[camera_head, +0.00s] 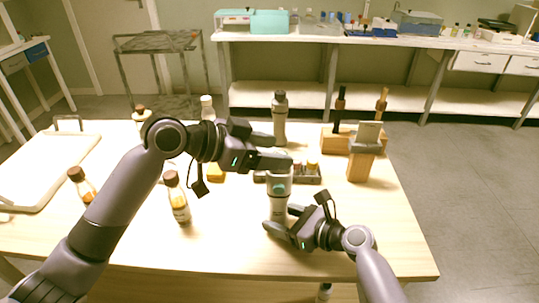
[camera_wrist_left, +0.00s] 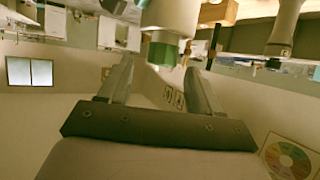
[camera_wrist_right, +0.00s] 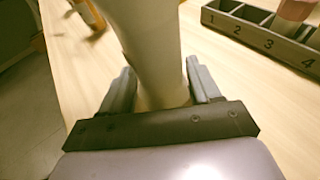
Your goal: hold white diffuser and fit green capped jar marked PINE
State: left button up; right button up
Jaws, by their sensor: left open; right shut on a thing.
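The white diffuser (camera_head: 278,205) stands upright near the table's front middle. My right gripper (camera_head: 281,219) is shut around its body; the right wrist view shows the pale body (camera_wrist_right: 148,45) between both fingers. A green cap (camera_wrist_left: 163,52) shows at the diffuser's top end in the left wrist view, which looks upside down. The jar below the cap is hidden, and no PINE marking is readable. My left gripper (camera_head: 284,149) is open above the diffuser. In the left wrist view its fingers (camera_wrist_left: 158,78) are apart, with the cap just beyond their tips.
A grey numbered rack (camera_wrist_right: 262,33) with capped jars stands behind the diffuser. Brown-capped bottles (camera_head: 177,200) stand at left, a grey bottle (camera_head: 279,122) behind, and a wooden block (camera_head: 360,168) at right. A pale tray (camera_head: 40,178) lies far left.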

pick_arm(q)
jog(key=shift+r, duration=2.7)
pick_arm(e)
jog(key=shift+f, duration=0.15)
jog(key=o, duration=0.9)
jog(key=shift+d, duration=0.1)
